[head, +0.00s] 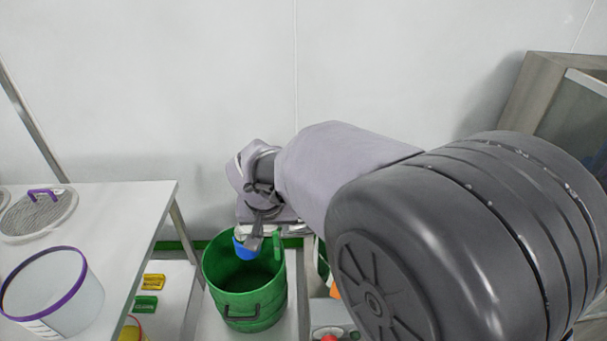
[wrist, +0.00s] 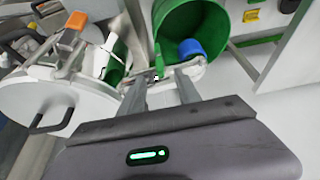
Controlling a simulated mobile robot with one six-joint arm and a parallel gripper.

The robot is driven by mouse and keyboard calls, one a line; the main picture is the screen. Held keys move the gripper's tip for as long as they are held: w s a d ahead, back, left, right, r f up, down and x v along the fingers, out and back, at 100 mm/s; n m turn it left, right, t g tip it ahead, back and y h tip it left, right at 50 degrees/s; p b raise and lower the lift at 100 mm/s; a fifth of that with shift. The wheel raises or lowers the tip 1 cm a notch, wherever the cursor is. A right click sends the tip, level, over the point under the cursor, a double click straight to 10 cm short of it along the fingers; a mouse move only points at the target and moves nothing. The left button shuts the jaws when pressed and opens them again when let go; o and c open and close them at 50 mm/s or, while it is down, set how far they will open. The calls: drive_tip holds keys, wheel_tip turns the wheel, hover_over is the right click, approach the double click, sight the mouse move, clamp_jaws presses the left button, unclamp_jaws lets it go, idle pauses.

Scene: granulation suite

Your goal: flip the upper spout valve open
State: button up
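My gripper (wrist: 160,76) is open in the wrist view, with its two grey fingers apart. A narrow green lever (wrist: 159,60) shows just beyond and between the fingertips. It looks apart from them, but contact is hard to judge. An orange handle (wrist: 75,21) sits on the grey and white fittings at upper left. I cannot tell for sure which lever belongs to the upper spout valve. In the head view my gripper (head: 256,238) is over the rim of a green bucket (head: 245,308), with the green lever (head: 278,246) just right of it. My arm hides much of the fittings.
A blue scoop-like object (head: 243,250) is in the bucket. A white table (head: 130,215) at left bears a clear purple-rimmed tub (head: 78,300) and a round sieve (head: 38,214). A round pale lid with a black handle (wrist: 48,123) lies left of my gripper in the wrist view.

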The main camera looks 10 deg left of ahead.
sight(275, 237)
drive_tip(key=b+x, duration=0.3)
drive_tip(key=x, duration=0.6)
drive_tip(key=shift+w+f, duration=0.25)
drive_tip(key=shift+f, duration=0.05)
clamp_jaws()
